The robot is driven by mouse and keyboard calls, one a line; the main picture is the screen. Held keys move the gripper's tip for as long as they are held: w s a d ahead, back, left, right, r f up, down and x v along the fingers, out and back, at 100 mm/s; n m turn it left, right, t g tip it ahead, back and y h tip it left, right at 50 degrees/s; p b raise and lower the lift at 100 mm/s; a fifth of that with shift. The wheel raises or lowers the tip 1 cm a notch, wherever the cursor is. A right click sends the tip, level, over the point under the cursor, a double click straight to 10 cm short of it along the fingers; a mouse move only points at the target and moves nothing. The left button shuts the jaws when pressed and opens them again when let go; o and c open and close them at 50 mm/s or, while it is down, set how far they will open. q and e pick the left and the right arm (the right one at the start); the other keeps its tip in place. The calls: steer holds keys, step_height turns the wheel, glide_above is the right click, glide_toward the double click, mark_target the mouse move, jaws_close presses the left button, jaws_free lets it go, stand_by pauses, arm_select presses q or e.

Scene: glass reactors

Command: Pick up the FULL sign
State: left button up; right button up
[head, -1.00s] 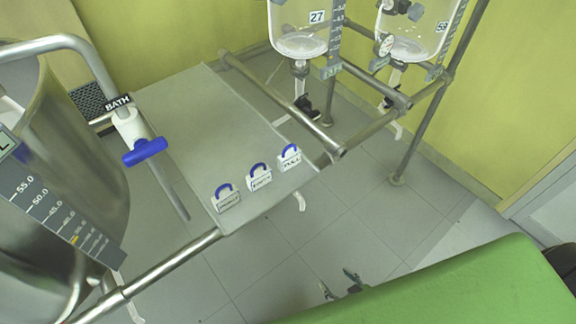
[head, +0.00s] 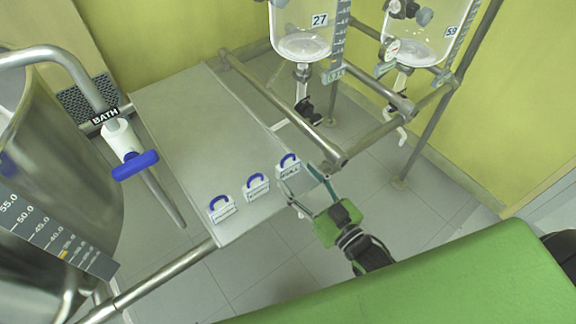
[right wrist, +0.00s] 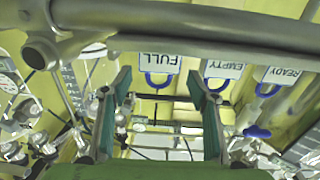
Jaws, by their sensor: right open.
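The FULL sign (head: 288,171) is a small white tag with a blue loop handle, the rightmost of three on the grey shelf's front edge in the head view. In the right wrist view the FULL sign (right wrist: 161,62) appears inverted, its blue loop hanging between the fingertips in the picture. My right gripper (head: 301,184) is open and empty, its fingers pointing at this sign from the front right. The fingers (right wrist: 158,84) also show apart in the right wrist view. I cannot tell the exact gap to the handle. My left gripper is not in view.
The EMPTY sign (head: 256,188) and READY sign (head: 222,211) stand left of the FULL sign. A metal rail (right wrist: 230,24) crosses the right wrist view near the signs. Glass reactors (head: 302,32) hang behind, a steel vessel (head: 95,150) stands left. The shelf's middle (head: 200,130) is clear.

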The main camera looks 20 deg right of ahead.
mark_target(291, 167)
steer(key=shift+p+x, duration=0.45)
steer(key=shift+x, duration=2.6)
steer(key=shift+r, duration=0.15)
steer(key=c, duration=0.9)
